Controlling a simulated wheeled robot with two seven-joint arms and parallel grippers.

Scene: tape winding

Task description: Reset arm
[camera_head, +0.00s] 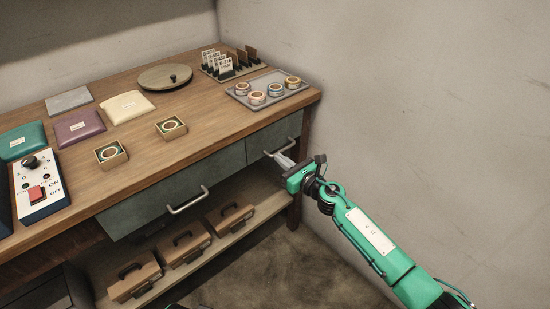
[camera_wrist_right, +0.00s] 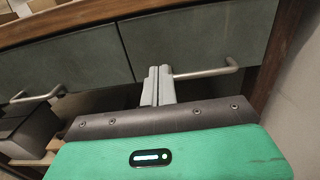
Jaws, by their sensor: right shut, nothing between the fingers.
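My right gripper (camera_head: 283,160) is at the front of the workbench's right-hand drawer (camera_head: 268,139), close to its metal handle (camera_head: 283,147). In the right wrist view the two grey fingers of the right gripper (camera_wrist_right: 158,74) are together with nothing between them. Their tips are beside the left end of the handle (camera_wrist_right: 205,73); I cannot tell whether they touch it. The green right arm (camera_head: 375,243) reaches in from the lower right. My left gripper is not in view.
The wooden bench (camera_head: 205,110) holds a grey tray (camera_head: 272,77) of tape rolls, a round turntable (camera_head: 165,77), two small boxes (camera_head: 171,127) and a control box (camera_head: 38,187). Several brown cases (camera_head: 184,243) stand on the lower shelf. A wall (camera_head: 410,100) is at the right.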

